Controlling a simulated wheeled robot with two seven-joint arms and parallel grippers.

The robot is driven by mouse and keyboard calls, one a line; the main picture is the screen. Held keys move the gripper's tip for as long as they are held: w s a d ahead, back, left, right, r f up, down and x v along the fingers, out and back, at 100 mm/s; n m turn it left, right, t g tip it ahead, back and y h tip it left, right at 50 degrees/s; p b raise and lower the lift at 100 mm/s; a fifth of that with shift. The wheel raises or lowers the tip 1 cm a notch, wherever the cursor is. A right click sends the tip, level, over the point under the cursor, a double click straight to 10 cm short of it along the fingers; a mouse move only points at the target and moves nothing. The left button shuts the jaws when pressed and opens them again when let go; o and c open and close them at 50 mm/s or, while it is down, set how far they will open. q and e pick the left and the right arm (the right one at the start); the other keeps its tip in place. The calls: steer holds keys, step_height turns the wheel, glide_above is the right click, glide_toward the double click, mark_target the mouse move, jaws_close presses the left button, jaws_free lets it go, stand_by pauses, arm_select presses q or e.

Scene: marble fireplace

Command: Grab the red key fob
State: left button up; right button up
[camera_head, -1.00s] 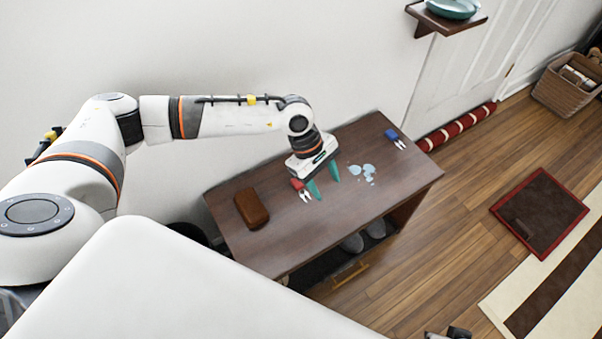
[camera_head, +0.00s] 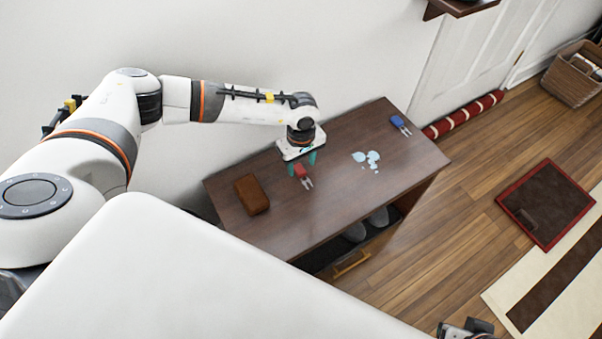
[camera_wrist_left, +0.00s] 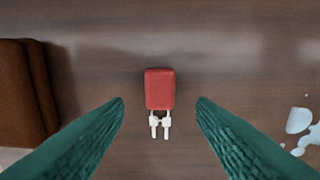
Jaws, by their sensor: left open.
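The red key fob (camera_head: 300,170) with its pale keys lies on the dark wooden table (camera_head: 330,205). In the left wrist view the fob (camera_wrist_left: 160,88) is centred, with its keys pointing toward the bottom of the picture. My left gripper (camera_head: 302,163) is open above the table at the fob. Its two green fingers stand apart on either side of the keys in the wrist view (camera_wrist_left: 160,104), touching nothing that I can see. My right gripper cannot be made out with certainty.
A brown wallet-like block (camera_head: 252,194) lies left of the fob, also at the left of the wrist view (camera_wrist_left: 22,95). Pale blue pieces (camera_head: 368,160) and a blue key fob (camera_head: 398,121) lie to the right. The white wall stands behind the table.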

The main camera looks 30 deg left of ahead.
mark_target(303, 176)
arm_select(q)
step_height(303, 176, down, 3)
steer(key=shift+r, duration=0.1)
steer(key=c, duration=1.1)
arm_select(e)
steer(key=shift+f, duration=0.5)
arm_select(q)
steer(key=shift+r, duration=0.1)
